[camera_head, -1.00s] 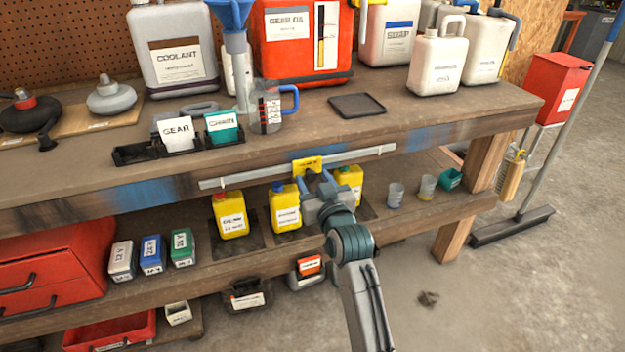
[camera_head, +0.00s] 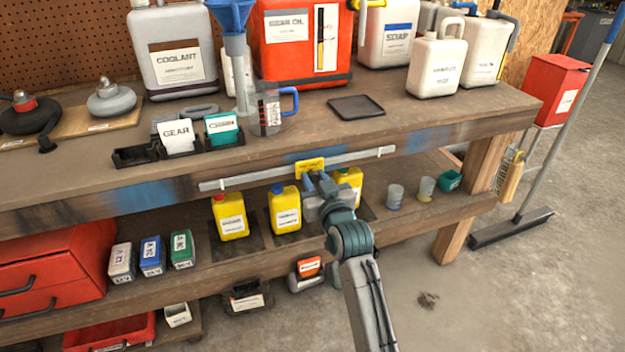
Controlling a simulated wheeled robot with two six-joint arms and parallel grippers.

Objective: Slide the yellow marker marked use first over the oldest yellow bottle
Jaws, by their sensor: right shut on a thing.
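The yellow marker (camera_head: 311,166) sits on the grey rail (camera_head: 240,181) along the bench's front edge. My right gripper (camera_head: 316,180) is shut on the marker from below and in front. Three yellow bottles stand on the shelf below: the left bottle (camera_head: 230,217) has a red cap, the middle bottle (camera_head: 285,209) a blue cap, and the right bottle (camera_head: 349,178) is partly hidden by my gripper. The marker is between the middle and right bottles along the rail. The bottle labels are too small to read for dates. My left gripper is out of view.
The rail continues clear to the right end (camera_head: 380,153). Small cups (camera_head: 395,196) stand on the shelf at right. Above, the bench holds a black tray (camera_head: 357,106), a measuring jug (camera_head: 268,110) and several large canisters. A red toolbox (camera_head: 70,245) is at left.

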